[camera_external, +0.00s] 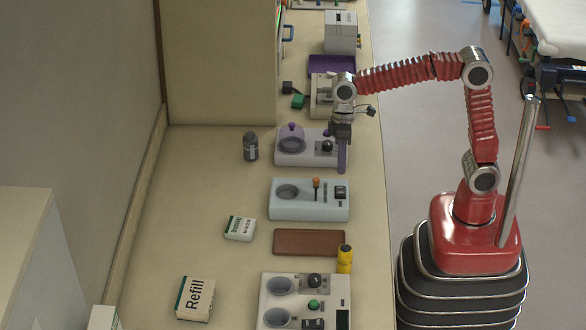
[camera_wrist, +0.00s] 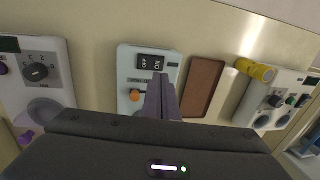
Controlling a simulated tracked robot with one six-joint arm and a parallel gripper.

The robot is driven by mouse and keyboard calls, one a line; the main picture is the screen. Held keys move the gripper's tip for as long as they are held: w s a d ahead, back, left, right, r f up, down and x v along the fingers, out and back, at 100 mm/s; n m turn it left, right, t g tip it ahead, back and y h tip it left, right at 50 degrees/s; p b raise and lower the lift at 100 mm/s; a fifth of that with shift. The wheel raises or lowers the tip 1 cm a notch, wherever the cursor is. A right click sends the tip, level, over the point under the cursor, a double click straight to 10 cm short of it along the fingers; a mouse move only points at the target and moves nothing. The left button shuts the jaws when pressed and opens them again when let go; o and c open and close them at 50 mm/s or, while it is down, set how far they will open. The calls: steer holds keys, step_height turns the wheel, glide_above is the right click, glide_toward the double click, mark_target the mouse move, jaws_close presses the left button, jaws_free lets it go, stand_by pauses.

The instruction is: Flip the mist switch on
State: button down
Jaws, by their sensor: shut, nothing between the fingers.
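A pale blue unit (camera_external: 300,213) sits on the counter, with a black rocker switch (camera_external: 340,191), an orange-tipped lever (camera_external: 316,183) and a round dish (camera_external: 288,191). In the wrist view its rocker switch (camera_wrist: 150,62) shows OFF and ON lettering, upside down; which side is pressed I cannot tell. I cannot read a mist label. My gripper (camera_external: 342,168) is shut and empty, its purple fingers pointing down beside the white unit just beyond the blue one. In the wrist view the fingertips (camera_wrist: 160,78) overlap the blue unit just below the rocker and hide part of its panel.
The white unit with a purple knob (camera_external: 290,133) stands beyond the blue unit. On the near side lie a brown tray (camera_external: 300,243), a yellow cylinder (camera_external: 345,258) and another white unit (camera_external: 262,302). A dark bottle (camera_external: 250,147) and Refill box (camera_external: 196,299) stand left.

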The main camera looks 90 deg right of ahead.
mark_target(340, 190)
steer(key=shift+a+f, duration=0.2)
steer(key=shift+f, duration=1)
steer(key=shift+a+f, duration=0.2)
steer(key=shift+f, duration=0.95)
steer(key=shift+a+f, duration=0.2)
steer(key=shift+f, duration=1)
steer(key=shift+f, duration=0.15)
steer(key=shift+d+r, duration=0.25)
steer(key=shift+d, duration=0.45)
